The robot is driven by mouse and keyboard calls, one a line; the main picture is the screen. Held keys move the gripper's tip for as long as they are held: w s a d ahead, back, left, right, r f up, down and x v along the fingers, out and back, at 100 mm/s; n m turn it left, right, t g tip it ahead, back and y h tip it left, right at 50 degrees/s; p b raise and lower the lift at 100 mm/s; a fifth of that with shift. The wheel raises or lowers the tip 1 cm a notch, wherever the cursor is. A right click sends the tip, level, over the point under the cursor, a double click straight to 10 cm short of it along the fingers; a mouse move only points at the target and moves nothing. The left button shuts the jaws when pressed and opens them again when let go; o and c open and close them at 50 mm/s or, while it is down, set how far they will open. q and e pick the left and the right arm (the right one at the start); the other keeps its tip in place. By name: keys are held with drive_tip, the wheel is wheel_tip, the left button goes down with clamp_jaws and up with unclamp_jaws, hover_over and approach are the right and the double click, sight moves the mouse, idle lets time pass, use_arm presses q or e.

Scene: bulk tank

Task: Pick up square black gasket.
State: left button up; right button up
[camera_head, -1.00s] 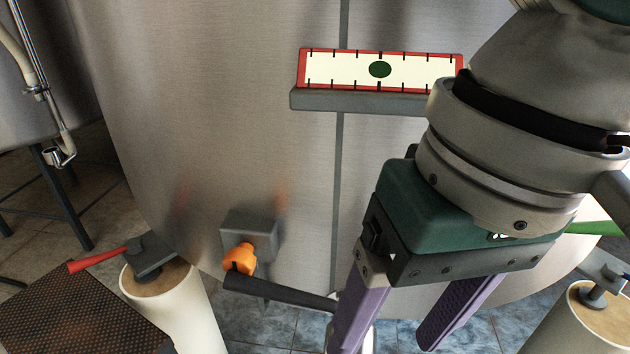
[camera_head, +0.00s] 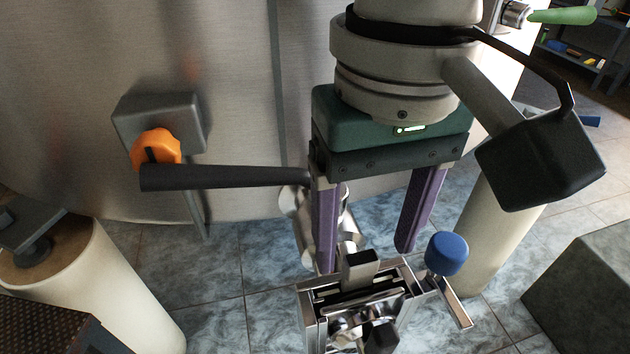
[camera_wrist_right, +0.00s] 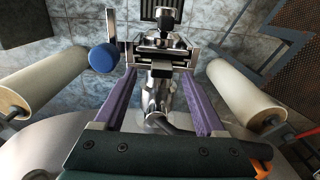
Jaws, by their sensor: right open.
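My right gripper (camera_head: 366,258) points down with its two purple fingers apart. It is open, with its tips just above and behind a metal clamp-like fixture (camera_head: 307,318). In the right wrist view the open fingers (camera_wrist_right: 159,74) stand on either side of a grey block on this fixture (camera_wrist_right: 183,55). Dark slots and black parts show inside the fixture. I cannot tell for certain whether any of them is the square black gasket. My left gripper is not in view.
A blue knob (camera_head: 446,253) stands at the fixture's right side. A dark horizontal handle (camera_head: 225,178) with an orange knob (camera_head: 158,147) is on the steel tank (camera_head: 235,60). Pale posts (camera_head: 110,290) stand left and right. A dark grey box (camera_head: 585,295) is at the right.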

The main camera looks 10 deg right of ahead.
sight(362, 258)
wheel_tip(362, 258, down, 3)
drive_tip(key=shift+f+b, duration=0.2)
drive_tip(key=shift+b, duration=0.35)
drive_tip(key=shift+a+r, duration=0.1)
clamp_jaws()
